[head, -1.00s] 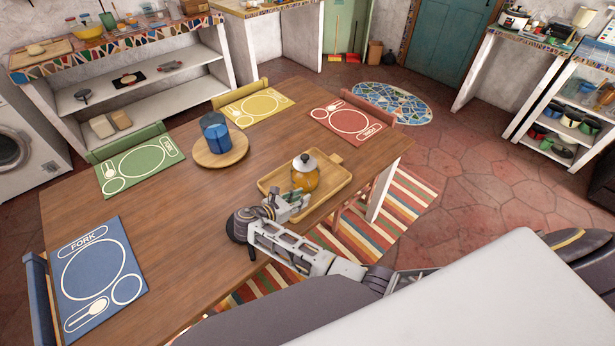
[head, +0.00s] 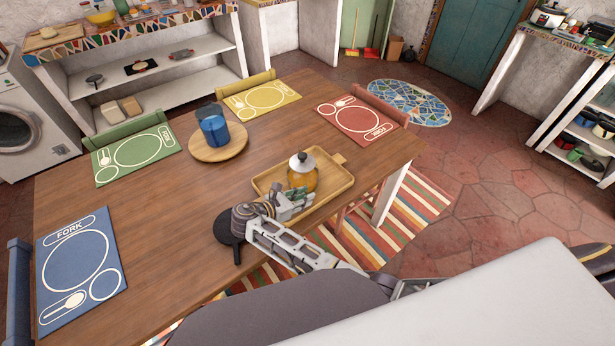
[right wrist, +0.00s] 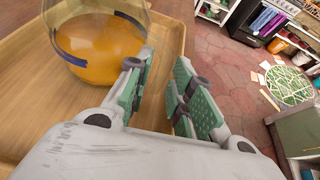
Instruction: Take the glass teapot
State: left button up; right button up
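In the right wrist view the teapot (right wrist: 100,38) is at upper left, cut off by the frame edge. My right gripper (head: 302,198) is on the near side of the teapot, low over the tray. In the right wrist view my right gripper (right wrist: 165,95) has its green-padded fingers apart, with nothing between them; the teapot is left of both fingers. My left gripper is not in view.
The wooden table (head: 190,210) also bears a blue jug (head: 214,128) on a round board (head: 219,152) and blue (head: 110,278), green, yellow and red (head: 385,113) placemats. A chair stands near the table's right end.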

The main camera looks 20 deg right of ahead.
dwell(0.3)
grip_shut()
jog(key=shift+r, duration=0.15)
